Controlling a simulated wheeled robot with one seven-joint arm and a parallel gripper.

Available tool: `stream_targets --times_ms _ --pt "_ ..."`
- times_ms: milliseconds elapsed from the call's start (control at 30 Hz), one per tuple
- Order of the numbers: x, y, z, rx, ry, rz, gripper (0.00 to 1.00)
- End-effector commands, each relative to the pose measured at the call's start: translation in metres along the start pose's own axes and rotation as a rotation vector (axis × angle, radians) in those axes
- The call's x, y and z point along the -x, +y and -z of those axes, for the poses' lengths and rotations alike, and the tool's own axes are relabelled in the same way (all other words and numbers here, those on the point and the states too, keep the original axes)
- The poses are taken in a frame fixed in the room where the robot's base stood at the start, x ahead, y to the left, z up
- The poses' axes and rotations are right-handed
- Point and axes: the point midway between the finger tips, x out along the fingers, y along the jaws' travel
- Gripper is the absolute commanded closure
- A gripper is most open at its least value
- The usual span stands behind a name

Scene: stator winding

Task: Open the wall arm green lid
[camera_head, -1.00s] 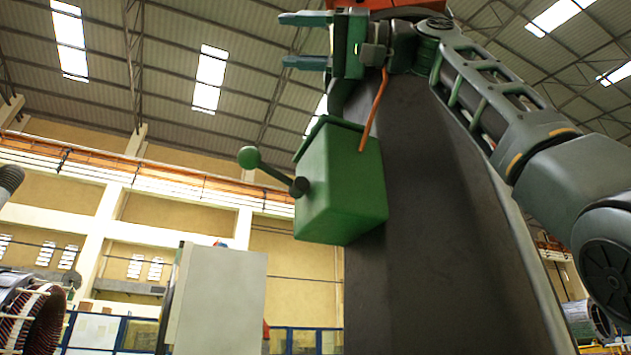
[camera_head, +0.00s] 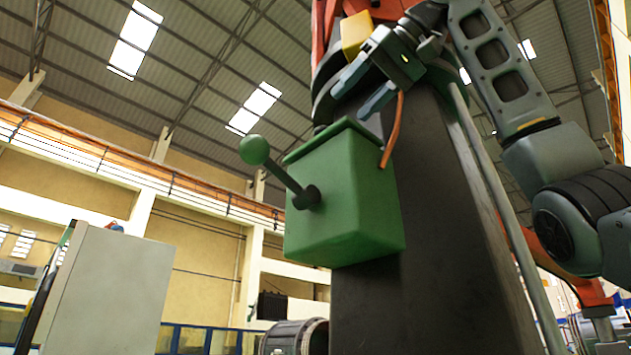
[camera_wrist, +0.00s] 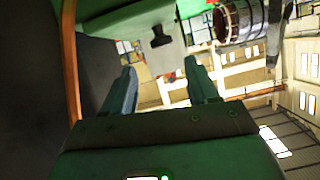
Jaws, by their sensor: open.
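The green box (camera_head: 345,207) is fixed to the side of a dark upright column (camera_head: 425,230). Its green lid (camera_head: 332,138) appears closed on top. A lever with a round green knob (camera_head: 254,150) sticks out from its front, up and to the left. My gripper (camera_head: 353,104) is open and empty, just above the lid, its fingers slanting down and left. I cannot tell whether the fingers touch the lid. In the wrist view, my gripper (camera_wrist: 160,67) shows both fingers apart, with a green surface (camera_wrist: 120,17), apparently the box, beyond them at the top.
An orange cable (camera_head: 393,130) runs down beside the box's right edge, close to my gripper; an orange strip (camera_wrist: 70,65) also shows in the wrist view. A pale cabinet (camera_head: 110,290) stands at the lower left. The space left of the box looks free.

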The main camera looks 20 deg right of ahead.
Motion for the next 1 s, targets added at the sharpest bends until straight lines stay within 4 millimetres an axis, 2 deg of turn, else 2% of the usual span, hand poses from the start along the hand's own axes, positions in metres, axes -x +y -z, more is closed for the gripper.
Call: stream_targets --times_ms 200,400,767,1000 --pt "-0.035 -0.001 0.001 0.002 -0.003 0.003 0.41" --pt "-0.057 -0.001 0.001 0.002 -0.001 0.005 0.41" --pt "-0.064 -0.002 0.000 0.003 0.000 0.005 0.41" --pt "-0.063 -0.002 0.000 0.003 0.000 0.005 0.63"
